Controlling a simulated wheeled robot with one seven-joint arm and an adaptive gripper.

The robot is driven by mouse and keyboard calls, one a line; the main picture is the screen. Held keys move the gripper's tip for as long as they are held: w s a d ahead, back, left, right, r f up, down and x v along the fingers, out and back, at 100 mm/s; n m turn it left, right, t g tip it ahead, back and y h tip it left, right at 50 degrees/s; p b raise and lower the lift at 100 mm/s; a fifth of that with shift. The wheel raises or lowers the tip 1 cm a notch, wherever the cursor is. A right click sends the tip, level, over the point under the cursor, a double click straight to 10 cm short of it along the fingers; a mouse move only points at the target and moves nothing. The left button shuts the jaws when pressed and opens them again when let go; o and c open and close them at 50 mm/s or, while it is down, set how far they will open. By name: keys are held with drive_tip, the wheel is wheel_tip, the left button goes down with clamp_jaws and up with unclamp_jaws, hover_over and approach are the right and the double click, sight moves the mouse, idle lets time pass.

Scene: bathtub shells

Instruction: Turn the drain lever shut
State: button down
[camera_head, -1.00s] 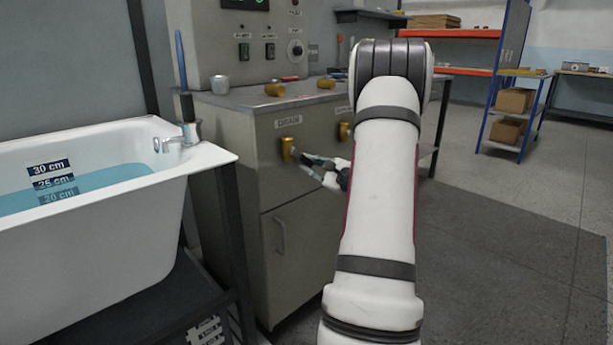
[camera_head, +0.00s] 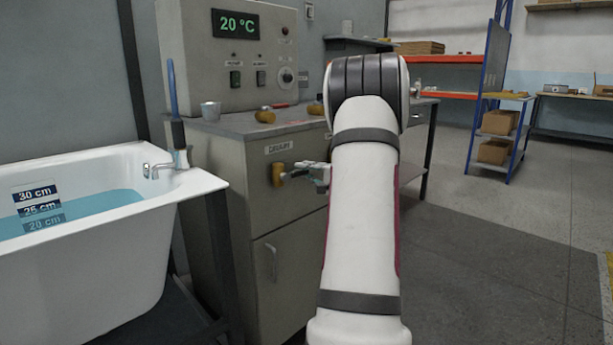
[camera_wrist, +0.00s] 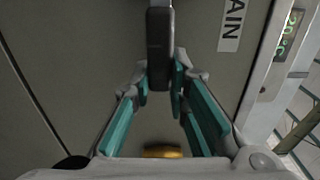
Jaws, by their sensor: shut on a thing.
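The drain valve's brass hub (camera_head: 278,173) sits on the grey cabinet's front, under a label (camera_head: 279,147). My gripper (camera_head: 304,171) is just right of the hub, partly hidden by my arm. In the wrist view, a dark grey lever (camera_wrist: 160,48) runs down between the teal-padded fingers of my gripper (camera_wrist: 160,88), which are shut on it. A brass piece (camera_wrist: 162,152) shows at the bottom there, partly hidden by the gripper body. Part of the label, reading "AIN" (camera_wrist: 232,25), shows at the upper right.
A white bathtub (camera_head: 190,188) with blue water stands left of the cabinet (camera_head: 222,170). A 20 °C display (camera_head: 236,23) is above. Open floor (camera_head: 490,250) lies to the right.

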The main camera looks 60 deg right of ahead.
drive_tip(key=shift+r+n, duration=0.15)
drive_tip(key=shift+n, duration=0.15)
drive_tip(key=c, duration=1.5)
unclamp_jaws()
drive_tip(key=v, duration=1.2)
drive_tip(key=shift+a, duration=0.1)
drive_tip(key=shift+w, duration=0.1)
